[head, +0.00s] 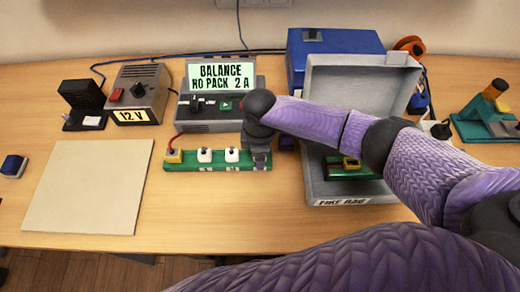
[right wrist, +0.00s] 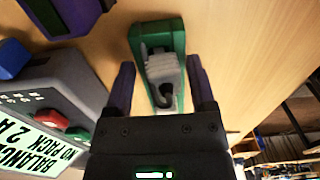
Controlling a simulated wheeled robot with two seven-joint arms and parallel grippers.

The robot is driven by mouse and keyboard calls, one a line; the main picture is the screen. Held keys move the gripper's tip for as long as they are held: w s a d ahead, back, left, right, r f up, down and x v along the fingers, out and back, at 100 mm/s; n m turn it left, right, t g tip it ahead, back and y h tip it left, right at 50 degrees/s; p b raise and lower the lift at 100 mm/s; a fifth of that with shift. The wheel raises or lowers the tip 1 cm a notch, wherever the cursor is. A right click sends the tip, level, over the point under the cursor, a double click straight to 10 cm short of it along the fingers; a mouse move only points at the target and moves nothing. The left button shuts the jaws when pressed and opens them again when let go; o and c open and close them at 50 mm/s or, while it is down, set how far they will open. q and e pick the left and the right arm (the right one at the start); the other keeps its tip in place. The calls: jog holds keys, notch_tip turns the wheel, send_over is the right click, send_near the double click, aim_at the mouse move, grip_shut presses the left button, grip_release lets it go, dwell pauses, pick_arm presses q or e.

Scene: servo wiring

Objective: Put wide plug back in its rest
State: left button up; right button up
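A grey, ribbed wide plug (right wrist: 163,68) with a dark cable sits on the end of a green rest strip (right wrist: 147,32) in the right wrist view. In the head view the same strip (head: 215,168) lies on the table, with the grey plug (head: 261,161) at its right end. My right gripper (right wrist: 161,82) is open, one finger on each side of the plug, with a visible gap on both sides. In the head view the right gripper (head: 259,146) is right above that end and hides part of the plug. My left gripper is out of view.
The open grey fire bag (head: 318,185) is at right, holding a green pack (head: 338,173). A beige mat (head: 88,187) lies at left.

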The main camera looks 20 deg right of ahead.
jog(key=shift+r, duration=0.3)
notch_tip(320, 180, up, 9)
jog(key=p, duration=0.3)
jog(key=shift+r, duration=0.2)
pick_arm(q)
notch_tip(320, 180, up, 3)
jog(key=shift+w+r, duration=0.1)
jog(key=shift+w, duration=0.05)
pick_arm(e)
jog(key=shift+s+f, duration=0.1)
